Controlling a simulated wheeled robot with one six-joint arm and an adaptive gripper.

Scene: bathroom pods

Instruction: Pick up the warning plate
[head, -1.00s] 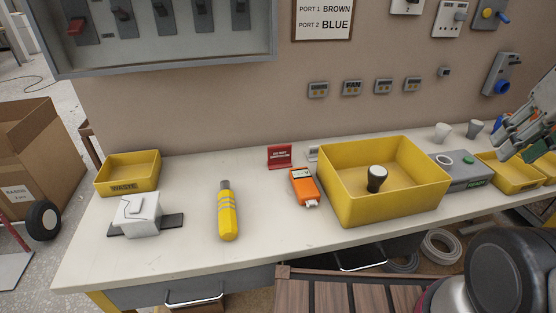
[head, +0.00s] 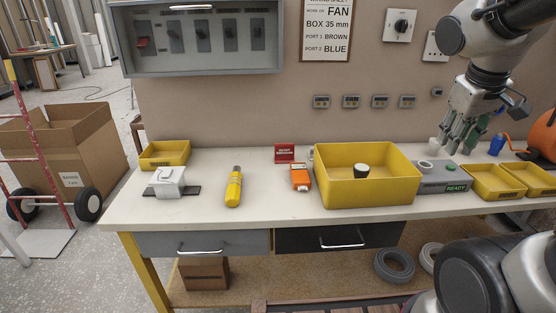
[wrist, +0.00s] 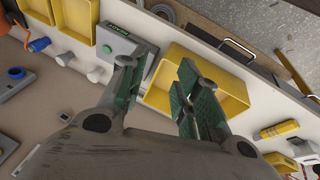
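The warning plate (head: 285,152) is a small red plate with white lettering. It stands upright at the back of the bench, left of the big yellow bin and behind the orange meter. My gripper (head: 458,148) is well to its right, above the back of the bench near the grey READY box, pointing down. In the wrist view my gripper (wrist: 160,68) has its two green-padded fingers spread apart with nothing between them. I cannot make out the plate in the wrist view.
The large yellow bin (head: 340,193) with a black-topped knob inside stands between my gripper and the plate. The orange meter (head: 300,177) lies in front of the plate. A yellow tool (head: 234,187) and a white box (head: 168,180) are further left.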

